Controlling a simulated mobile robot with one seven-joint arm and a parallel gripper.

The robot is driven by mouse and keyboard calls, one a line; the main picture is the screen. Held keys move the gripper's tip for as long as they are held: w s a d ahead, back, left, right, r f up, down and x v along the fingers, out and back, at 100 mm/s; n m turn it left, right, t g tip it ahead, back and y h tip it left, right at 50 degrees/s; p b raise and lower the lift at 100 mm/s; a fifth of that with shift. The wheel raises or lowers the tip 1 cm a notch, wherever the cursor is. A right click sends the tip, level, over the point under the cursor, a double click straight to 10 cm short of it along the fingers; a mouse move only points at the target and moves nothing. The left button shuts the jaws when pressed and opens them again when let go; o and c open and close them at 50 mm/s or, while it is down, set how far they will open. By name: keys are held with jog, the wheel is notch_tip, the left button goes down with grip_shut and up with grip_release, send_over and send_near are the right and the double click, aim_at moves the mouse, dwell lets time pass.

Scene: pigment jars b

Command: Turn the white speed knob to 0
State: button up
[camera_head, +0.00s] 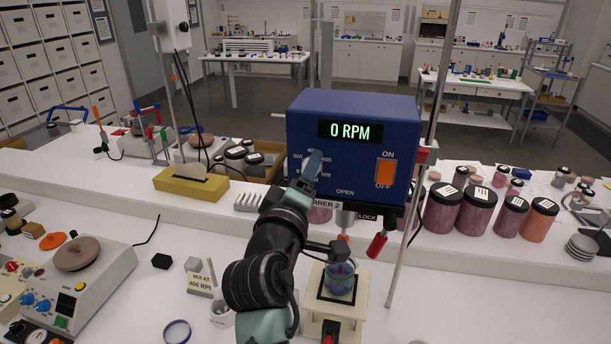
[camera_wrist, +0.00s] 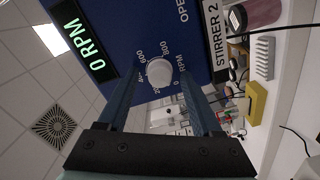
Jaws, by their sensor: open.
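The blue stirrer box (camera_head: 353,110) has a lit display (camera_head: 350,131) reading 0 RPM and an orange ON/OFF switch (camera_head: 385,173). In the wrist view the round white speed knob (camera_wrist: 159,72) is on the box face, ringed by printed numbers. My gripper (camera_wrist: 161,80) is open, one blue finger on each side of the knob; I cannot tell whether either finger touches it. The knob's pointer mark is too small to read. In the head view my gripper (camera_head: 311,168) is in front of the box and mostly hides the knob.
A metal post (camera_head: 428,125) stands beside the box. A glass beaker (camera_head: 340,279) sits on a stand below it. Several dark-lidded jars (camera_head: 478,208) line the shelf at right. A hotplate (camera_head: 78,266) is at left and a yellow block (camera_head: 193,184) at back left.

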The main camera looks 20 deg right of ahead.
jog(key=shift+s+a, duration=0.1)
jog(key=b+v, duration=0.5)
jog(key=v, duration=0.7)
jog(key=shift+s+a, duration=0.2)
jog(key=shift+s, duration=0.1)
jog(key=s+a+r+m+t+y+b, duration=0.1)
jog(key=s+a+r+m+t+y, duration=0.1)
jog(key=r, duration=0.5)
jog(key=s+a+r+m+t+y+b, duration=0.2)
jog(key=s+a+r+t+y, duration=0.2)
jog(key=s+a+r+t, duration=0.1)
jog(key=s+a+r+m+t+y+b, duration=0.2)
jog(key=s+a+r+t+y, duration=0.1)
jog(key=r, duration=0.6)
jog(key=shift+s+a+r+t+y, duration=0.25)
jog(key=shift+s+a+t+y, duration=0.25)
jog(key=shift+t, duration=0.7)
